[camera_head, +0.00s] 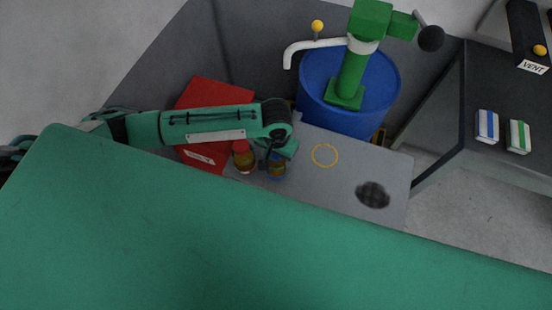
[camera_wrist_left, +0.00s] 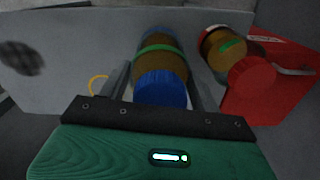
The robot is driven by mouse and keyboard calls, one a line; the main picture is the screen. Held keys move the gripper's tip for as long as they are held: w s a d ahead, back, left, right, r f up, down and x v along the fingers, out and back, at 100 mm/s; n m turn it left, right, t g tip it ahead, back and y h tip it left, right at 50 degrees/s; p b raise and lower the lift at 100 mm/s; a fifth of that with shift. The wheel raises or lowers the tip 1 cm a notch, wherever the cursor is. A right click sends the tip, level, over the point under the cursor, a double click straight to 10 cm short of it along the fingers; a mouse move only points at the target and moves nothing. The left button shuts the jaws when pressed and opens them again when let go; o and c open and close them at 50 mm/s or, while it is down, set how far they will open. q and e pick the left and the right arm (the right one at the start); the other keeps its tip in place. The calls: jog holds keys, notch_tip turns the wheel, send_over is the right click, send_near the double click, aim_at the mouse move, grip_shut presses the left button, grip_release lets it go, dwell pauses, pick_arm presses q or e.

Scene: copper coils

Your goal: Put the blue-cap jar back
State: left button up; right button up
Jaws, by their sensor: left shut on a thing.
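The blue-cap jar (camera_head: 277,168) is amber-brown with a green band, which shows in the left wrist view (camera_wrist_left: 158,62). My left gripper (camera_head: 279,153) is shut on it, one finger on each side. The jar is at the grey bench top (camera_head: 345,187); I cannot tell whether it touches it. A yellow ring mark (camera_head: 325,155) lies on the bench to the right of the jar, with nothing in it; part of it shows in the wrist view (camera_wrist_left: 97,84). My right gripper is in neither view.
A red-cap jar (camera_head: 243,159) stands close left of the blue-cap jar, by a red box (camera_head: 212,94). Behind the bench is a blue drum (camera_head: 318,108) with a green post and white spout. A dark round patch (camera_head: 373,195) is at the right.

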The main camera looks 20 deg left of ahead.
pick_arm(q)
jog(key=shift+f, duration=1.7)
jog(key=shift+f, duration=0.15)
jog(key=o, duration=1.3)
notch_tip(320, 180, up, 12)
jog(key=shift+r, duration=0.15)
